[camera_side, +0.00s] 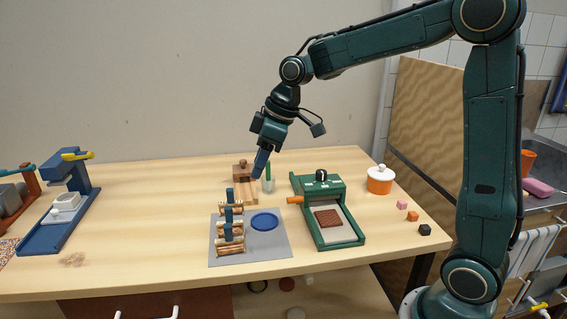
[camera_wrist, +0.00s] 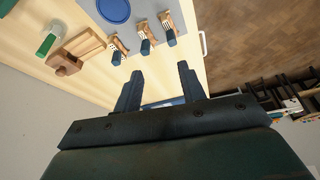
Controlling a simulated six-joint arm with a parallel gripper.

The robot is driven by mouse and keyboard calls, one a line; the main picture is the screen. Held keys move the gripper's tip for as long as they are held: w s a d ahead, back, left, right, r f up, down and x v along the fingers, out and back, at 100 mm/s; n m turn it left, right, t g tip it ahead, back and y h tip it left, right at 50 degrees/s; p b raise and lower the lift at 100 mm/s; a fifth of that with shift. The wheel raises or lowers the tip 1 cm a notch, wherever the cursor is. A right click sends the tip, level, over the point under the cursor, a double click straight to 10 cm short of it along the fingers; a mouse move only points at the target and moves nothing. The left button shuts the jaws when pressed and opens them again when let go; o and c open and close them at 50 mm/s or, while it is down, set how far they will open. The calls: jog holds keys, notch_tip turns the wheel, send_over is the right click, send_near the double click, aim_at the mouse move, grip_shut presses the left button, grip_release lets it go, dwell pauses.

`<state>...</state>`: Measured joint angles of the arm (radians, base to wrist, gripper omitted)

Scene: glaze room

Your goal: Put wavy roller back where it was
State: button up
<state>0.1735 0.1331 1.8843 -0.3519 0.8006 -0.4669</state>
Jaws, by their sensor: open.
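In the wrist view three such rollers (camera_wrist: 145,36) show beyond my fingertips; I cannot tell which one is wavy. A blue disc (camera_side: 264,221) lies on the mat to their right. My gripper (camera_side: 261,165) is above the table, behind and above the row, pointing down. In the wrist view its two fingers (camera_wrist: 160,80) are spread apart with nothing between them.
A wooden block with a knob (camera_side: 243,171) and a green-handled tool in a cup (camera_side: 268,183) stand close below my gripper. A green press (camera_side: 350,233), orange pot (camera_side: 380,181) and small cubes (camera_side: 412,215) are to the right. A blue lever device (camera_side: 68,202) stands left. Table between is clear.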

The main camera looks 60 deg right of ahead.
jog(key=s+r+m+t+h, duration=0.1)
jog(key=s+m, duration=0.5)
jog(key=s, duration=1.9)
jog(key=shift+s+a+r+m+t+h, duration=0.15)
jog(key=shift+a+r+m+t+h, duration=0.1)
jog(key=shift+r+m+t+h, duration=0.25)
jog(key=shift+f, duration=0.1)
